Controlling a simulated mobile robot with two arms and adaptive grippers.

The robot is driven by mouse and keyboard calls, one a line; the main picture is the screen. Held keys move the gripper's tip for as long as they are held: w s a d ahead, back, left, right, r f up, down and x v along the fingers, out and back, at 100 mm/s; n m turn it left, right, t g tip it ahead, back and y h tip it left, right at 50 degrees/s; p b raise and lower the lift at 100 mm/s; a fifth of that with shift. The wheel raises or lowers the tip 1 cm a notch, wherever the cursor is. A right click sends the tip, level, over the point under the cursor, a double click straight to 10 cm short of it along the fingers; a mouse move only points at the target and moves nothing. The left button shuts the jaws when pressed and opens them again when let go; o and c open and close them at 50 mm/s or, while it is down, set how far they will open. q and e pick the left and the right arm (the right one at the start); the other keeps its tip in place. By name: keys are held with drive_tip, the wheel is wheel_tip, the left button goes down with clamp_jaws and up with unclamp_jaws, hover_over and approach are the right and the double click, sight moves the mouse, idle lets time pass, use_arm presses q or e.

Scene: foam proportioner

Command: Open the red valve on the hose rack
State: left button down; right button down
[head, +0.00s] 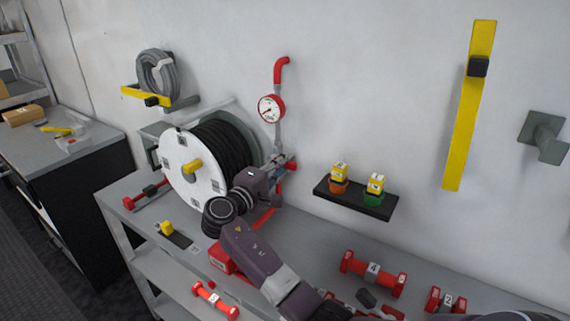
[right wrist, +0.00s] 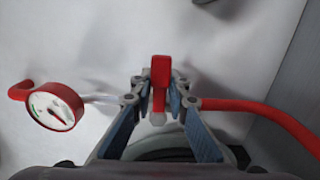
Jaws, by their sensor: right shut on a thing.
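The red valve (right wrist: 160,70) stands out between my fingers in the right wrist view. In the head view only a small red part (head: 291,166) shows beside the gripper, below the pressure gauge. My right gripper (head: 277,168) reaches up to the pipe at the right side of the hose reel. In the right wrist view the right gripper (right wrist: 159,98) has a finger on each side of the valve handle and is shut on it. My left gripper is not in view.
The pressure gauge (head: 271,109) sits on the pipe just above, and it shows at left in the wrist view (right wrist: 52,107). The hose reel (head: 190,168) is close at left. A dark wall shelf (head: 356,200) with small blocks is at right. Red dumbbells (head: 373,273) lie on the bench.

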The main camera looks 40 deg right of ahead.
drive_tip(key=n+p, duration=0.1)
drive_tip(key=p, duration=0.1)
drive_tip(key=r+n+p, duration=0.1)
drive_tip(key=n+p, duration=0.1)
drive_tip(key=shift+a+r+p, duration=0.1)
drive_tip(key=shift+r+p, duration=0.2)
drive_tip(key=shift+p, duration=0.1)
drive_tip(key=n+p, duration=0.1)
drive_tip(key=n, duration=0.1)
drive_tip(key=n+p, duration=0.1)
drive_tip(key=shift+w+a+r+p, duration=0.1)
drive_tip(key=shift+w+r+p, duration=0.15)
drive_tip(key=shift+r+p, duration=0.1)
drive_tip(key=shift+w+n+p, duration=0.1)
drive_tip(key=shift+n+p, duration=0.35)
drive_tip(key=shift+n, duration=0.15)
drive_tip(key=c, duration=1.9)
unclamp_jaws()
drive_tip(key=shift+a, duration=0.1)
drive_tip(key=shift+o, duration=0.3)
drive_tip(key=shift+r, duration=0.15)
